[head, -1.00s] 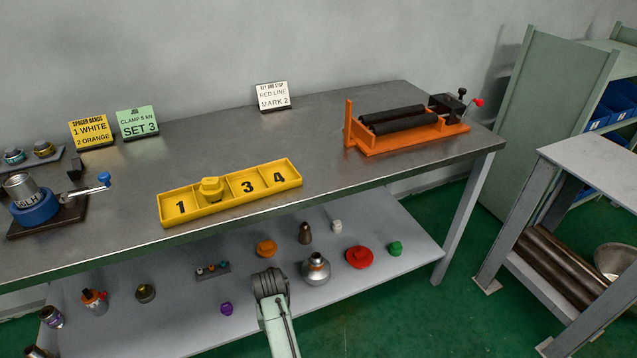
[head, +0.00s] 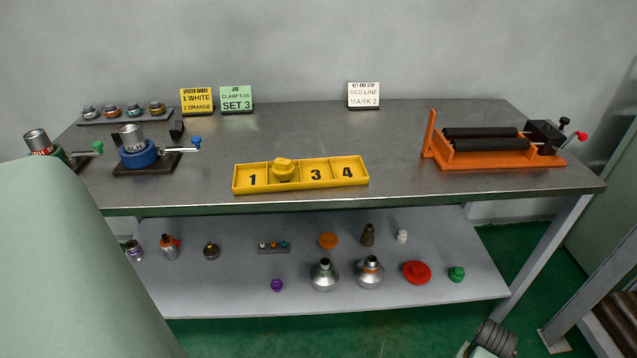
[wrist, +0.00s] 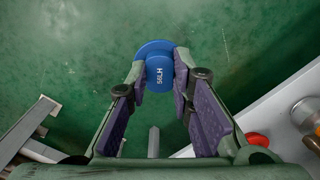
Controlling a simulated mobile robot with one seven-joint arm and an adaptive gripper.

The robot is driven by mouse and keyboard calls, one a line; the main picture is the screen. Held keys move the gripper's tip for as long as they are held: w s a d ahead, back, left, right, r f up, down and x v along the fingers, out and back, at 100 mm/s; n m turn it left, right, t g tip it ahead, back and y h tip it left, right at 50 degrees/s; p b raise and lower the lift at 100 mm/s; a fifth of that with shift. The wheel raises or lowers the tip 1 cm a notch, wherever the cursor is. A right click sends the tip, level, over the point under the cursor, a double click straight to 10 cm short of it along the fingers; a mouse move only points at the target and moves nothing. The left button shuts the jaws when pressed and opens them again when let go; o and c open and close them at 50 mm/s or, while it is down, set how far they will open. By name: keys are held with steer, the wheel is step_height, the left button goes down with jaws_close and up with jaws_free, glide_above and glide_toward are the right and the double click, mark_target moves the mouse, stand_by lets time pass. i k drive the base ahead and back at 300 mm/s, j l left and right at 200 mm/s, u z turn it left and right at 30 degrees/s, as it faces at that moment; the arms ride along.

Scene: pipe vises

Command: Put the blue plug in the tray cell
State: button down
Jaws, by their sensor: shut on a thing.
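The blue plug (wrist: 158,70) shows in the wrist view, with a wide round flange and the marking "56LH" on it. My gripper (wrist: 159,78) is shut on it, with one purple-padded finger on each side, over the green floor. The yellow tray (head: 301,185) lies on the bench top in the head view, with cells marked 1, 3 and 4 visible. A yellow plug (head: 284,169) sits in the cell between 1 and 3 and hides its number. The head view does not show my gripper's fingers or the blue plug.
An orange roller stand (head: 490,158) is on the bench's right. Blue (head: 138,155) and green-based vises stand at the left. Sign cards stand at the back. The lower shelf (head: 330,298) holds plugs, bottles and a red cap (head: 417,272). The bench top between tray and roller stand is clear.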

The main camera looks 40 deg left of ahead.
mark_target(315, 174)
steer(key=k+j, duration=0.1)
steer(key=j, duration=0.25)
steer(key=k+j, duration=0.1)
steer(key=j, duration=0.25)
steer(key=k+j, duration=0.1)
steer(key=j, duration=0.3)
steer(key=k+j+z, duration=0.1)
steer(key=j, duration=0.25)
steer(key=k+j, duration=0.1)
steer(key=j, duration=0.25)
